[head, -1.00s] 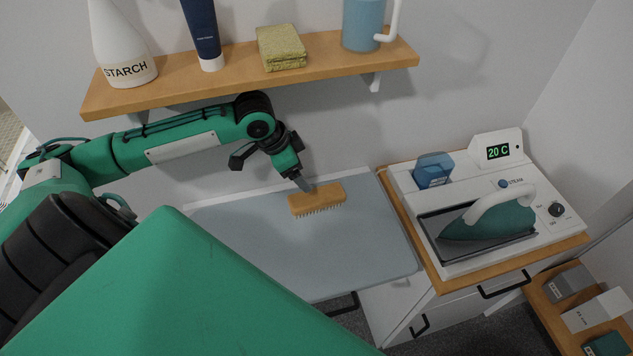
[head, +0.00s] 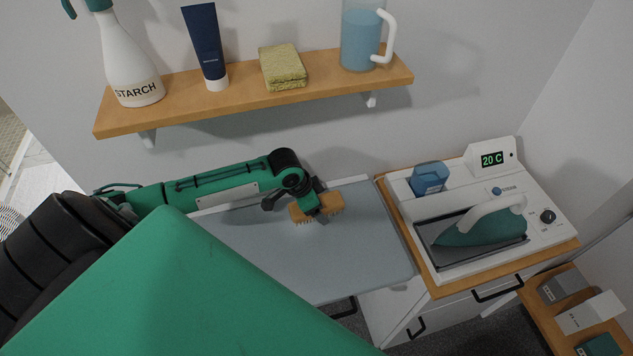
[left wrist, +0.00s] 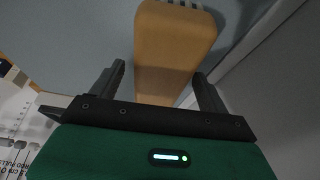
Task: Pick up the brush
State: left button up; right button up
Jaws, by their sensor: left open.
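The brush (head: 334,200) has a wooden back and pale bristles. It lies on the grey-blue board (head: 270,250) near its back edge, partly hidden by my left gripper in the head view. My left gripper (head: 318,214) is over the brush. In the left wrist view the brush's wooden back (left wrist: 172,50) lies between the two open fingers of my left gripper (left wrist: 160,85), with a gap visible on each side. My right gripper is not in view.
A wall shelf (head: 255,92) above the board holds a starch bottle (head: 130,65), a tube (head: 206,45), a sponge (head: 283,67) and a jug (head: 362,40). An iron (head: 482,225) sits on its station to the right. The front of the board is clear.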

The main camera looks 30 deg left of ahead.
pick_arm(q)
jog(key=shift+f, duration=0.15)
jog(key=c, duration=1.1)
